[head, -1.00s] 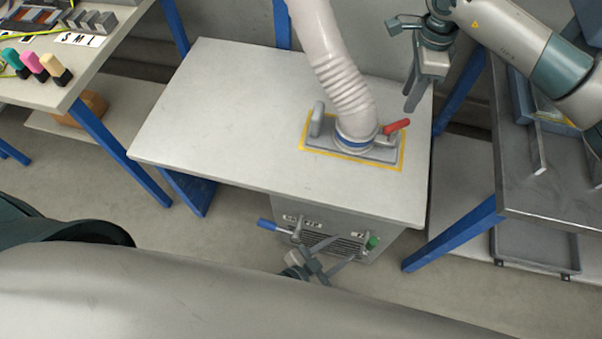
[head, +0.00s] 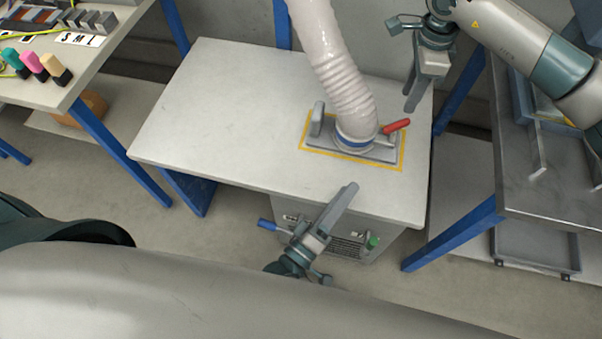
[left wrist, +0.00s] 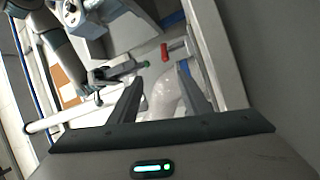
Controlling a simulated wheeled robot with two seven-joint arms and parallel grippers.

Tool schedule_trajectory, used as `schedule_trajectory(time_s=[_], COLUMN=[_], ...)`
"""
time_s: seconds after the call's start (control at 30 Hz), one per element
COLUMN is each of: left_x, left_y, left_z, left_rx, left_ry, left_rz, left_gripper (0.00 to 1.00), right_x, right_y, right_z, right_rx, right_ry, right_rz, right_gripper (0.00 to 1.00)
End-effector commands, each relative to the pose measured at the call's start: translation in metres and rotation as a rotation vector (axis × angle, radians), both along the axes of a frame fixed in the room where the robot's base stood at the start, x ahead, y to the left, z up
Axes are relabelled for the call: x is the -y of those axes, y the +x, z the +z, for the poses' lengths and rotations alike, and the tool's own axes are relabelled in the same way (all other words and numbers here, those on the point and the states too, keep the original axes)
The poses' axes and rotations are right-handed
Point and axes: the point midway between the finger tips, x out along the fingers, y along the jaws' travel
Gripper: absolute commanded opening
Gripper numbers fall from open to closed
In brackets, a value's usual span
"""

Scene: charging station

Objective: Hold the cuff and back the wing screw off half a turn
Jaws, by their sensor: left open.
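A ribbed pale hose (head: 345,80) comes down to a blue ring cuff (head: 354,144) on a grey base plate (head: 380,153) on the table. A red winged handle (head: 396,126), perhaps the wing screw, sticks out right of the cuff. My left gripper (head: 346,192) is in front of the table's front edge, apart from the cuff, and points toward the plate. In the left wrist view its fingers (left wrist: 160,88) are spread, with the pale hose (left wrist: 165,102) seen beyond them. My right gripper (head: 413,98) hangs above the table's right side, fingers downward, apart from the handle; its opening is unclear.
The white table (head: 220,110) is clear to the left of the plate. A grey upright grip (head: 317,118) stands on the plate's left. A cabinet (head: 375,250) with a blue-handled lever (head: 267,225) is below. A metal bench (head: 550,190) stands at right.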

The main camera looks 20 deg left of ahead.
Motion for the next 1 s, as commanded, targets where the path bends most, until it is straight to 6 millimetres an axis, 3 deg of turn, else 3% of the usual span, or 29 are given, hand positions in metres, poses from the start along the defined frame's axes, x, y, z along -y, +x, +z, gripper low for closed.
schedule_trajectory(time_s=[0.3, 0.7, 1.0], left_x=[-0.041, -0.093, -0.110], left_y=[0.022, 0.038, 0.041], left_z=[-0.004, -0.017, -0.024], left_rx=[-0.264, -0.459, -0.495], left_ry=[-0.644, -1.462, -1.774], left_rz=[0.059, 0.121, 0.134], left_gripper=[0.44, 0.44, 0.44], right_x=[0.000, 0.000, 0.000], right_y=[0.000, 0.000, 0.000], right_z=[0.000, 0.000, 0.000], right_rx=[0.000, 0.000, 0.000], right_ry=[0.000, 0.000, 0.000], right_rz=[0.000, 0.000, 0.000], right_gripper=[0.31, 0.31, 0.31])
